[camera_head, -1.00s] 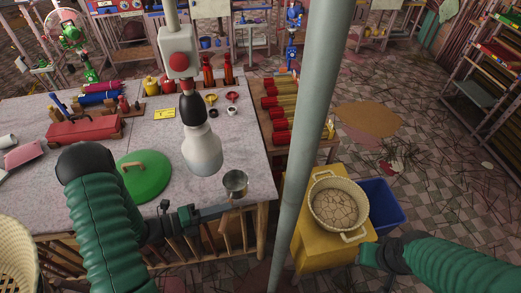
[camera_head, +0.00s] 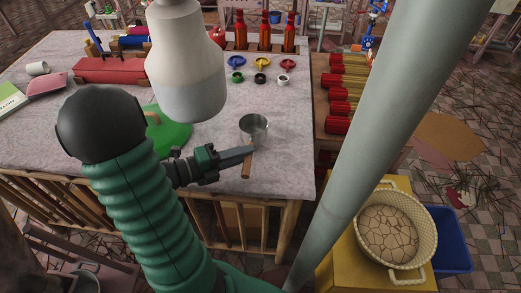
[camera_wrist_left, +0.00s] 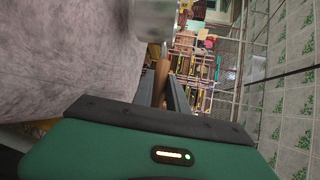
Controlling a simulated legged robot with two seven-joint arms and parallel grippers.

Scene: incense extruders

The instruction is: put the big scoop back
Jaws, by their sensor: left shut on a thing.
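The big scoop has a grey metal cup (camera_head: 254,126) and a wooden handle (camera_head: 247,166). My left gripper (camera_head: 248,153) is shut on the handle, near the front right edge of the table. The cup is on the far side of the fingers and its open mouth faces up. I cannot tell whether the cup touches the table top. My right gripper is out of view.
The stone-topped table (camera_head: 285,150) has free room around the scoop. A green lid (camera_head: 172,135) lies left of it, partly behind my arm. Small coloured rings (camera_head: 261,62) and red bottles (camera_head: 265,32) stand behind. A basket (camera_head: 388,235) sits on a yellow stand (camera_head: 345,262) at right.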

